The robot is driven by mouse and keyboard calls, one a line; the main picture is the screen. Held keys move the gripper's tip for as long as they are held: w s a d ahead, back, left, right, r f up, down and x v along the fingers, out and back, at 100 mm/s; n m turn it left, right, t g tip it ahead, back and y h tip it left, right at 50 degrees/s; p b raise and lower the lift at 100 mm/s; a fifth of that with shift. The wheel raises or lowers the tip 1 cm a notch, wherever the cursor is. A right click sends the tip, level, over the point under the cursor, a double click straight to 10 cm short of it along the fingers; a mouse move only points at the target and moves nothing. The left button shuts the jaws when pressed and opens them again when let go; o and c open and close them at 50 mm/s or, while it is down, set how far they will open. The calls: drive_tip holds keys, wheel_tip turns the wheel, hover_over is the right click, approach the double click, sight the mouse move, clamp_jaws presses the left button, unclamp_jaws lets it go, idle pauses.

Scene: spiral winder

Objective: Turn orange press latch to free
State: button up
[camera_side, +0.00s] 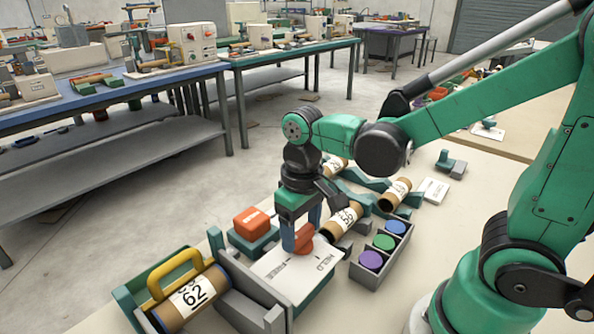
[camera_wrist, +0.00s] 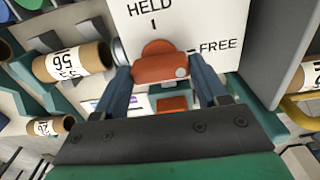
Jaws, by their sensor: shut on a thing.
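The orange press latch (camera_side: 304,239) stands on a white panel (camera_side: 290,277) marked HELD and FREE. In the wrist view the latch (camera_wrist: 160,62) lies between my two blue fingers, and my gripper (camera_wrist: 165,76) is shut on it. I cannot tell exactly which mark the latch points to.
A cardboard tube labelled 62 (camera_side: 192,297) lies left of the panel by a yellow handle (camera_side: 175,268). An orange block on a teal base (camera_side: 251,223) stands behind. A grey tray (camera_side: 392,264) with coloured discs and a tube labelled 56 (camera_side: 342,220) are close on the right.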

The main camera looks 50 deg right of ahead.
sight(307, 226)
drive_tip(key=o, duration=1.3)
drive_tip(key=shift+r, duration=2.8)
drive_tip(key=t, duration=0.1)
drive_tip(key=d+t, duration=0.1)
drive_tip(key=t, duration=0.1)
drive_tip(key=shift+d+f+t, duration=0.15)
drive_tip(key=shift+d+t, duration=0.05)
drive_tip(key=shift+t, duration=0.1)
drive_tip(key=t, duration=0.2)
drive_tip(key=d+t, duration=0.1)
drive_tip(key=shift+w+d+t, duration=0.1)
drive_tip(key=shift+w+t, duration=0.15)
drive_tip(key=shift+t, duration=0.05)
